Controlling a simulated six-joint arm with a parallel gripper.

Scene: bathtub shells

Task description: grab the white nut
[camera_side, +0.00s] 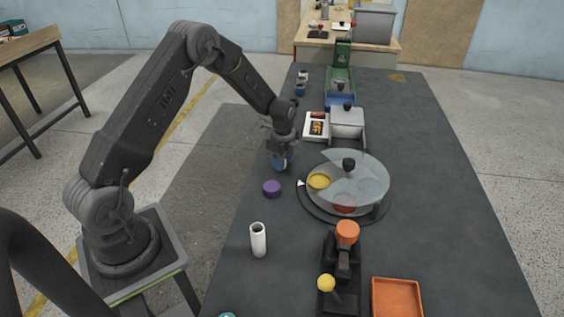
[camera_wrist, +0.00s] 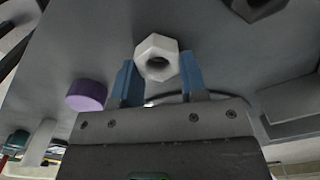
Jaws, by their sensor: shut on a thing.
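The white nut (camera_wrist: 157,59) is a hexagonal ring. In the wrist view it sits between the blue fingers of my gripper (camera_wrist: 158,82), which are shut on it. In the side view my gripper (camera_side: 280,163) is low over the dark table near its left edge, left of the round turntable. The nut is hard to make out there, hidden by the fingers. Whether it touches the table is hard to tell.
A purple cylinder (camera_side: 271,188) is close to my gripper. The round turntable (camera_side: 318,212) with a clear cover (camera_side: 370,170) is to the right. A white tube (camera_side: 258,240), an orange tray (camera_side: 397,298) and a grey-lidded box (camera_side: 347,122) stand on the table (camera_side: 440,190).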

